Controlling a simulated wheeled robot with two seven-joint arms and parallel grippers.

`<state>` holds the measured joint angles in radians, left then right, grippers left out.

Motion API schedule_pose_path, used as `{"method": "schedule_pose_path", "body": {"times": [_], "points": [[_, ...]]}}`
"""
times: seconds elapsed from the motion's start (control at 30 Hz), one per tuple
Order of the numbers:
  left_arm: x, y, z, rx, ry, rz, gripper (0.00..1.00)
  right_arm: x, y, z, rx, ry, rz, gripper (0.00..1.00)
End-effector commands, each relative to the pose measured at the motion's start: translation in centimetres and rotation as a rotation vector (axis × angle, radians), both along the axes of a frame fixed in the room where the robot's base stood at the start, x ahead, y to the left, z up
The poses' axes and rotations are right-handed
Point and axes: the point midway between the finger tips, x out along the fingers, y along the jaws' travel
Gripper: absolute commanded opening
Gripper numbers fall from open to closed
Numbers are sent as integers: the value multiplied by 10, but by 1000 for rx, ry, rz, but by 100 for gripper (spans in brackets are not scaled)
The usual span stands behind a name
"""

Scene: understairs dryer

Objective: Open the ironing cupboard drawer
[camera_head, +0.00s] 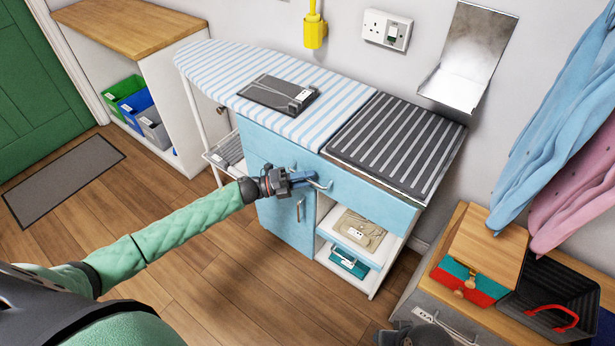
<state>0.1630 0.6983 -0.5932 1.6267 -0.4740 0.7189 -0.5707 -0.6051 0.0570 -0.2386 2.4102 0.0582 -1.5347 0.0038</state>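The ironing cupboard is a light blue and white unit under a blue-striped ironing board (225,75). Its wide blue drawer front (365,197) looks flush below the top. A metal bar handle (322,185) sits on the drawer front.
An iron-like dark item (270,92) lies on the board, beside a grey striped mat (400,140). Open shelves below hold a patterned box (358,230) and a teal box (350,262). Wooden floor (225,285) in front is clear.

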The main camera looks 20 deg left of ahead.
Motion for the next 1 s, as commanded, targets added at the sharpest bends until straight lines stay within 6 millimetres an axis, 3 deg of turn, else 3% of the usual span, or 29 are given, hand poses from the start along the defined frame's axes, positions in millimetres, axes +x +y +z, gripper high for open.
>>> {"method": "schedule_pose_path", "body": {"times": [0.33,0.5,0.83,1.0], "points": [[2,-4,0,0,0,0,33,-2,-2,1,-4,8,-1,36],[1,-4,0,0,1,0,0,-2,-2,1,-4,8,-2,36],[-2,-2,0,0,1,0,0,-1,-2,1,-4,5,-1,36],[-16,2,-2,1,3,-1,0,0,-2,2,-6,6,-1,36]]}}
